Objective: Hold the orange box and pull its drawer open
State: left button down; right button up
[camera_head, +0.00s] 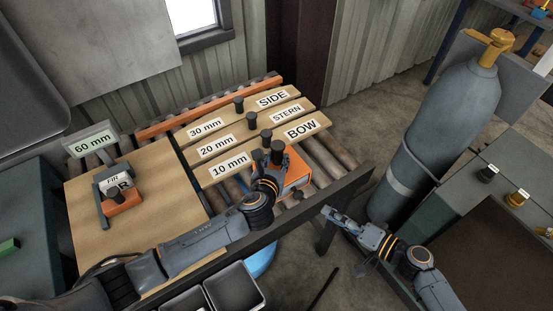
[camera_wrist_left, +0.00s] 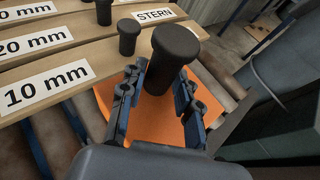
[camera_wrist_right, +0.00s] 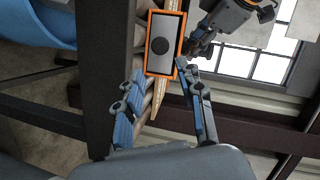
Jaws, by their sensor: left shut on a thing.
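The orange box (camera_head: 298,168) sits at the front right of the roller table, below the BOW plank. A black post stands up from its top. My left gripper (camera_head: 276,168) is shut on this post (camera_wrist_left: 173,60), with a finger on each side in the left wrist view. In the right wrist view the box (camera_wrist_right: 150,72) shows an orange rim around a grey drawer front (camera_wrist_right: 165,28) with a round black knob (camera_wrist_right: 160,46). The drawer looks shut. My right gripper (camera_head: 333,213) is open and empty, apart from the box, beyond the table's front edge.
Planks labelled SIDE, STERN and BOW (camera_head: 302,130) carry black posts. The dark table rail (camera_head: 325,197) lies near my right gripper. A grey gas cylinder (camera_head: 440,120) stands at right; grey bins (camera_head: 233,287) are below.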

aim_at(300, 196)
pick_arm(q)
jog(key=c, duration=1.5)
grip_release()
grip_shut()
pick_arm(e)
jog(key=shift+o, duration=1.4)
notch_tip(300, 196, up, 3)
jog(key=s+a+n+t+h, duration=0.1)
jog(key=s+a+n+h, duration=0.3)
jog(key=n, duration=0.6)
jog(key=shift+n, duration=0.3)
jog(key=x, duration=0.4)
jog(key=w+d+x, duration=0.1)
jog(key=x, duration=0.3)
jog(key=d+x, duration=0.1)
jog(key=x, duration=0.2)
jog(key=shift+w+a+f, duration=0.1)
jog(key=shift+w+f, duration=0.15)
jog(key=shift+w, duration=0.35)
jog(key=shift+h, duration=0.3)
jog(key=shift+c, duration=0.4)
grip_shut()
